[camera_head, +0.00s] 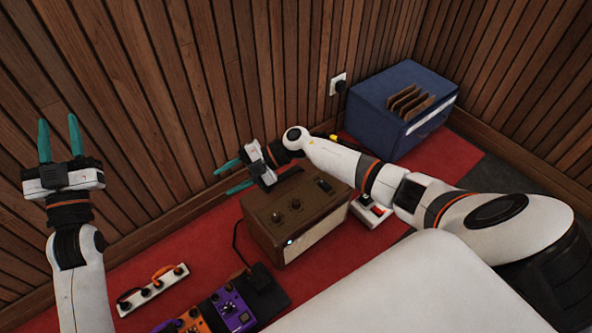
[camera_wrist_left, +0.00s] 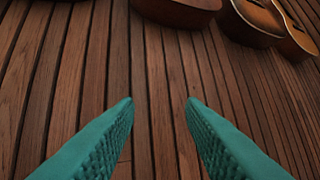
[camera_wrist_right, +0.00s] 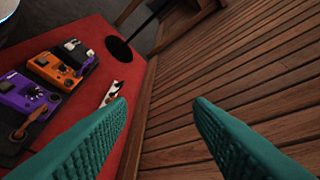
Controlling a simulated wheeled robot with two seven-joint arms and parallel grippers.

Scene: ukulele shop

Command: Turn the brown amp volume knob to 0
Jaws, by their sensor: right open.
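The brown amp (camera_head: 293,216) stands on the red carpet in the middle of the head view. Its top panel carries small dark knobs (camera_head: 278,217) and a switch; I cannot read which knob is volume or where it points. My right gripper (camera_head: 224,179) is open and empty above the back left of the amp, fingers pointing left, not touching the knobs. Its wrist view shows green fingers (camera_wrist_right: 160,100) apart with nothing between. My left gripper (camera_head: 57,138) is open and empty, raised at the far left by the wood wall; its fingers (camera_wrist_left: 160,100) are apart.
A blue bin (camera_head: 375,110) stands at the back right by a wall outlet (camera_head: 338,84). Purple (camera_head: 232,310) and orange pedals and a white power strip (camera_head: 153,291) lie in front left of the amp. Guitars (camera_wrist_left: 250,20) hang on the wall.

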